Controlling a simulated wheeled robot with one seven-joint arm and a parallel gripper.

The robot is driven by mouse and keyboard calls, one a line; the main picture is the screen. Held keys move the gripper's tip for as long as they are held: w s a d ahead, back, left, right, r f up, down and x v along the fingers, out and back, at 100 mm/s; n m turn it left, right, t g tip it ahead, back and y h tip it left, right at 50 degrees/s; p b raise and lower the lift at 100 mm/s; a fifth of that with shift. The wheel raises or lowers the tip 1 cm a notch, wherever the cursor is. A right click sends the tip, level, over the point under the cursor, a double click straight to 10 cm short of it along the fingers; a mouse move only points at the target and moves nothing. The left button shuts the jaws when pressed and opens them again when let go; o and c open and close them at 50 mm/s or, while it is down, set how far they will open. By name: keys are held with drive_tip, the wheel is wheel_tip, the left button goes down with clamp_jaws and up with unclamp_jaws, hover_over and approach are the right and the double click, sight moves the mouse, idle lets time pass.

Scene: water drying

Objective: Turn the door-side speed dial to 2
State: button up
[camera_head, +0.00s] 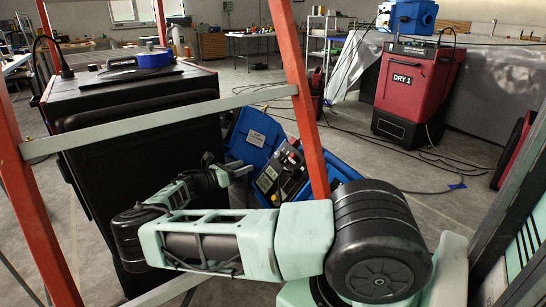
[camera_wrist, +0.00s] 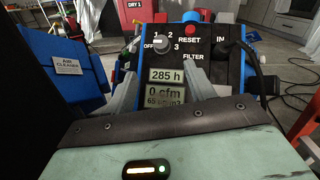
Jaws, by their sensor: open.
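A black control panel (camera_wrist: 215,65) on a blue machine faces my gripper in the wrist view. Its grey speed dial (camera_wrist: 161,44) sits at the upper left among the marks OFF, 1, 2 and 3; I cannot tell which mark it points to. Displays below read 285 h and 0 cfm (camera_wrist: 165,92). My gripper (camera_wrist: 165,66) is open, its two grey fingers on either side of the displays, the tips just below the dial, with no contact visible. In the head view the panel (camera_head: 291,168) lies beyond my gripper (camera_head: 245,170).
A blue panel labelled AIR CLEANER (camera_wrist: 65,72) stands left. A red RESET button (camera_wrist: 190,29) and a plugged black cable (camera_wrist: 255,60) are near the dial. An orange frame post (camera_head: 303,90) and a black cabinet (camera_head: 130,120) stand close. A red dryer (camera_head: 415,90) is farther back.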

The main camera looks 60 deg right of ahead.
sight(277, 154)
drive_tip(key=b+x, duration=0.2)
drive_tip(key=x, duration=1.3)
drive_tip(key=shift+s, duration=0.15)
drive_tip(key=c, duration=1)
